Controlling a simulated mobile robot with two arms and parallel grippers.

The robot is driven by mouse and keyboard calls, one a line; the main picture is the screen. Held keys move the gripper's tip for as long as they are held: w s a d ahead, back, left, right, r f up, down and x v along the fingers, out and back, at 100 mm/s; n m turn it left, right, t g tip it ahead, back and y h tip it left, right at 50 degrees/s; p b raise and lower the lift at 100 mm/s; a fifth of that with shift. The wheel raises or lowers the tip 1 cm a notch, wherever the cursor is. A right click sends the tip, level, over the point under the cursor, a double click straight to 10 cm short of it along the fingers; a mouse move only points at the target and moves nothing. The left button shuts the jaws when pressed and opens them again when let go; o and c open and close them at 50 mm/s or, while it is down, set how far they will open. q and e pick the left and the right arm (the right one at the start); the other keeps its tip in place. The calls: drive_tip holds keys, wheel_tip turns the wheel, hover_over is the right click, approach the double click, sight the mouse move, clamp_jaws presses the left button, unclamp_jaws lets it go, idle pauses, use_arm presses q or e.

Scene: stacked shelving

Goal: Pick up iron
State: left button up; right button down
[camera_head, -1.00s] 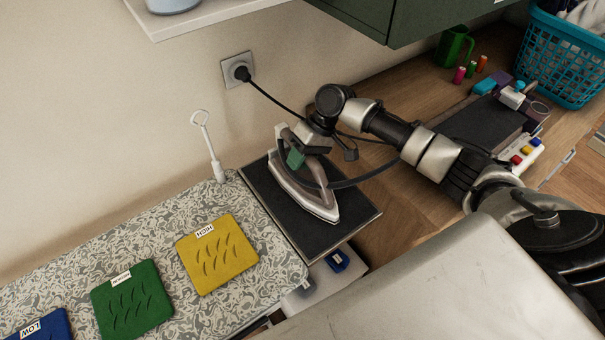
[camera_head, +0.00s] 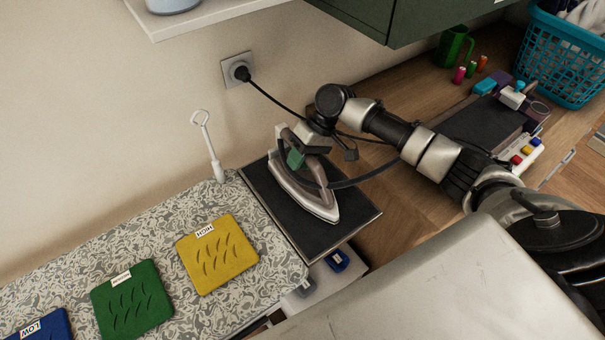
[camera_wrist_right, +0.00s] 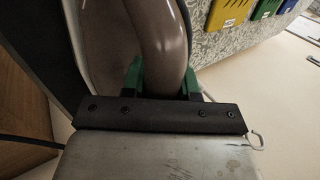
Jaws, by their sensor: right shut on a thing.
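The iron (camera_head: 309,193), grey-brown with a pale soleplate, is at the black rest pad (camera_head: 345,213) at the end of the ironing board; I cannot tell whether it touches the pad. My right gripper (camera_head: 297,158) is at its handle, with green fingers shut around it. In the right wrist view the handle (camera_wrist_right: 163,45) runs between the green fingers of my right gripper (camera_wrist_right: 165,80). The iron's black cord runs to a wall socket (camera_head: 238,70). My left gripper is not in view.
The patterned board (camera_head: 150,240) carries yellow (camera_head: 216,254), green (camera_head: 132,301) and blue (camera_head: 42,326) pads. A white stick-like holder (camera_head: 209,147) stands at its back edge. A green cabinet (camera_head: 385,18) hangs above. A wooden counter at right holds a teal basket (camera_head: 562,58) and a green mug (camera_head: 454,47).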

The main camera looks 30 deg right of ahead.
drive_tip(key=shift+w+r, duration=0.15)
drive_tip(key=shift+r, duration=0.2)
wheel_tip(320, 180, up, 10)
drive_tip(key=shift+f+b, duration=0.2)
drive_tip(key=shift+b, duration=0.85)
drive_tip(key=c, duration=1.4)
unclamp_jaws()
drive_tip(key=c, duration=0.4)
